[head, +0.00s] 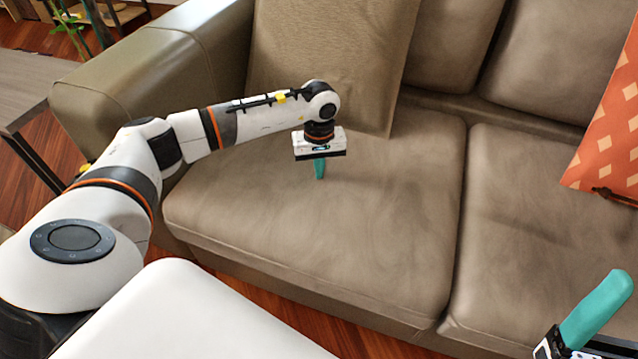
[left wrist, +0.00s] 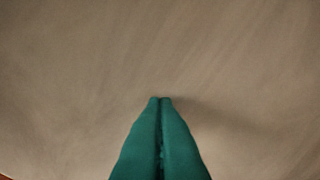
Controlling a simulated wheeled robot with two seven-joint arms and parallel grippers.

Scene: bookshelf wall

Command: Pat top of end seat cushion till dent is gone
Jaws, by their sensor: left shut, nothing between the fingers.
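The end seat cushion (head: 400,235) is brown leather, at the left end of the sofa next to the armrest. Its top looks smooth with faint mottled shading; I cannot make out a clear dent. My left gripper (head: 320,170) points down over the back middle part of this cushion, shut and empty. Its teal fingertips are at or just above the surface; I cannot tell if they touch. In the left wrist view the shut fingers (left wrist: 162,100) point at the cushion leather (left wrist: 80,60), with a soft shadow to their right. One teal finger of my right gripper (head: 595,310) shows at the lower right.
A brown square pillow (head: 325,55) leans on the backrest behind my left gripper. The left armrest (head: 155,75) stands beside my left arm. An orange patterned pillow (head: 612,130) lies on the right. The neighbouring seat cushion (head: 550,225) is bare in front.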

